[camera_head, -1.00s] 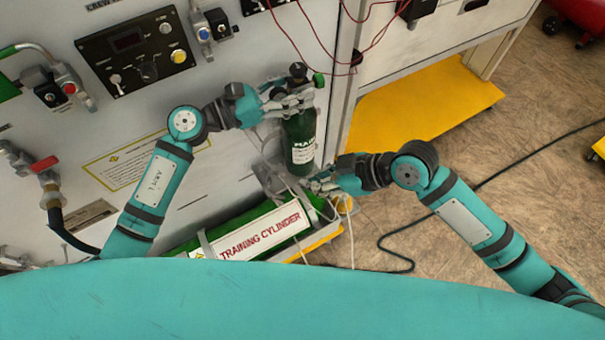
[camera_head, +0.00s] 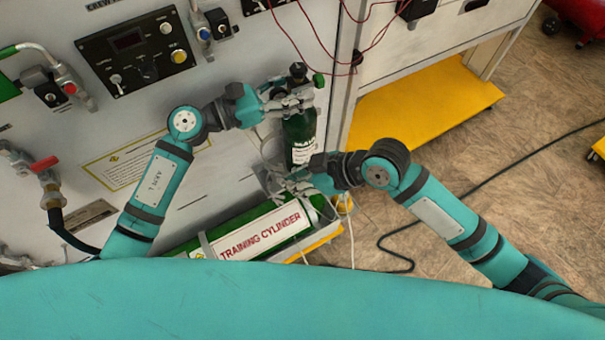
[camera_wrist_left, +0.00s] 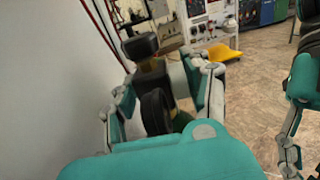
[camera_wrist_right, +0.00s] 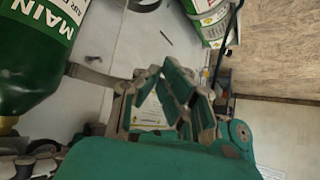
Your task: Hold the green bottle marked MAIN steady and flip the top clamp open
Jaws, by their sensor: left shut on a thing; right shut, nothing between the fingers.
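The green bottle marked MAIN (camera_head: 301,133) stands upright against the white panel; its label also shows in the right wrist view (camera_wrist_right: 28,62). My right gripper (camera_head: 284,186) is shut and empty, low in front of the bottle. In the right wrist view its fingertips (camera_wrist_right: 178,85) are together, right of the bottle. A grey curved band (camera_wrist_right: 92,76) sits beside the bottle there; I cannot tell whether it is the top clamp.
A green cylinder labelled TRAINING CYLINDER (camera_head: 262,234) lies below the bottle. A black control box (camera_head: 135,52) and hose fittings are on the panel. A yellow platform (camera_head: 420,105) is at the right. A black cable (camera_head: 490,180) crosses the open floor.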

